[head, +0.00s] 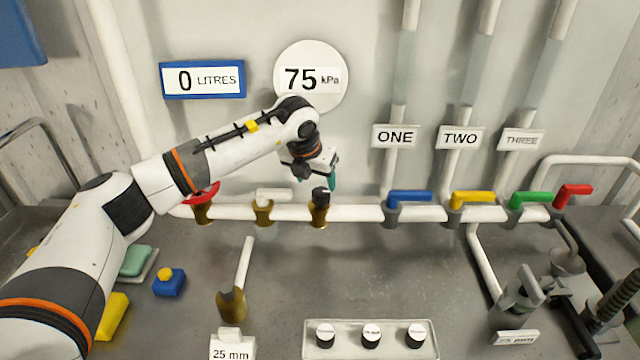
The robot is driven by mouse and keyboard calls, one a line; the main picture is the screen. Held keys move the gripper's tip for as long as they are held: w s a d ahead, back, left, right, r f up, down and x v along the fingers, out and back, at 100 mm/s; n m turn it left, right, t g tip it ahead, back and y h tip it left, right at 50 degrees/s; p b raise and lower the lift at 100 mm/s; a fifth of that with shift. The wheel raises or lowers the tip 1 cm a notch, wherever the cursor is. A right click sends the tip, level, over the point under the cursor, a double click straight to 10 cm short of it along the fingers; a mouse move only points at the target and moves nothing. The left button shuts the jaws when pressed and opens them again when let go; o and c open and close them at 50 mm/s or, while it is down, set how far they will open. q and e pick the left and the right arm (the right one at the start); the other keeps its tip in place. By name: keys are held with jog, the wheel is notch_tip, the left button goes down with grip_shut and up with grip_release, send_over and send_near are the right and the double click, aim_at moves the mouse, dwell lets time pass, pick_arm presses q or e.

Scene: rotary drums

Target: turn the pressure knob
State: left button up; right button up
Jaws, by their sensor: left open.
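A black knob (320,195) sits on top of a brass fitting on the white horizontal pipe, below the round pressure dial (310,78) reading 75 kPa. It looks like the pressure knob. My left gripper (319,179) points down just above and behind the knob, with a teal fingertip showing on its right side. It is open and empty. The arm hides part of the wall behind it, and I cannot tell whether a finger touches the knob. My right gripper is not in view.
A red handle (203,192) and a white handle (273,195) stand left of the knob. Blue (410,197), yellow (473,199), green (532,199) and red (574,192) handles line the pipe to the right.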

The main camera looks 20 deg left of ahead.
aim_at(320, 192)
pick_arm(q)
jog(key=p+x, duration=0.1)
jog(key=x, duration=0.5)
jog(key=shift+w+p, duration=0.15)
jog(key=shift+p, duration=0.2)
jog(key=shift+f, duration=0.15)
jog(key=shift+c, duration=0.5)
jog(key=c, duration=0.9)
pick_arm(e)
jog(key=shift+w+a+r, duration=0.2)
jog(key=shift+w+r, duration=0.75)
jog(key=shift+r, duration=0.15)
